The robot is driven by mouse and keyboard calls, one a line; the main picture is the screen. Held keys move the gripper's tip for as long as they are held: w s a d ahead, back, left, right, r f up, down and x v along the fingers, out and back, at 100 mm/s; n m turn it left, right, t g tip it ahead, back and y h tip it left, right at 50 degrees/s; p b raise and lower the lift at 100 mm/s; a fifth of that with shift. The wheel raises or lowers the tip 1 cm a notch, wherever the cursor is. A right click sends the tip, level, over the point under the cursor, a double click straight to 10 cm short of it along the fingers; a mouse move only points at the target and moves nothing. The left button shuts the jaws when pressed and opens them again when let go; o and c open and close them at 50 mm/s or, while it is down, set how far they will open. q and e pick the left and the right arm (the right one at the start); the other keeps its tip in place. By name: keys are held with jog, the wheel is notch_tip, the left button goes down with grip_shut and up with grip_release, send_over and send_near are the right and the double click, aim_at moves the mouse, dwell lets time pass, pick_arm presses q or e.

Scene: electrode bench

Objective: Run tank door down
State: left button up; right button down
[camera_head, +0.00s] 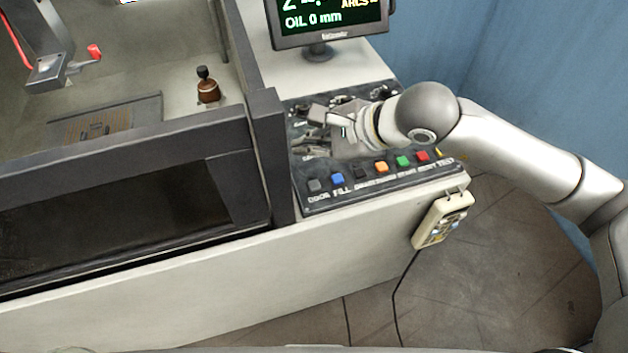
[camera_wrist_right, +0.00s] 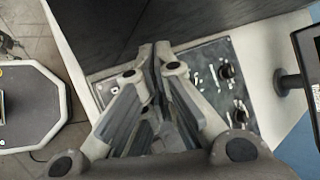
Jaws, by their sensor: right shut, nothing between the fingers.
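The tank door (camera_head: 216,154) is a dark framed panel with a dark window, standing across the front of the tank at left. The control panel (camera_head: 300,170) right of it carries a row of coloured buttons. The grey button (camera_head: 315,185) above the DOOR label is at the row's left end, next to the blue FILL button (camera_head: 337,179). My right gripper (camera_head: 308,128) is over the panel's left part, behind the button row, with its fingers toward the door's side. In the right wrist view its fingers (camera_wrist_right: 153,62) are together and empty. My left gripper is out of view.
A monitor (camera_head: 330,22) stands behind the panel. A pendant (camera_head: 443,220) hangs on the cabinet front with its cable running down. A dark post (camera_head: 270,150) rises beside the panel's left edge.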

jog(key=f, duration=0.2)
jog(key=b, duration=0.1)
send_over(312, 188)
notch_tip(312, 188, down, 4)
jog(key=shift+f, duration=0.1)
notch_tip(312, 188, down, 2)
jog(key=b, duration=0.2)
jog(key=shift+f+b, duration=0.1)
jog(key=shift+b, duration=0.25)
jog(key=shift+f+b, duration=0.3)
jog(key=shift+b, duration=0.1)
dwell(0.7)
jog(key=shift+f+b, duration=0.4)
jog(key=shift+b, duration=0.45)
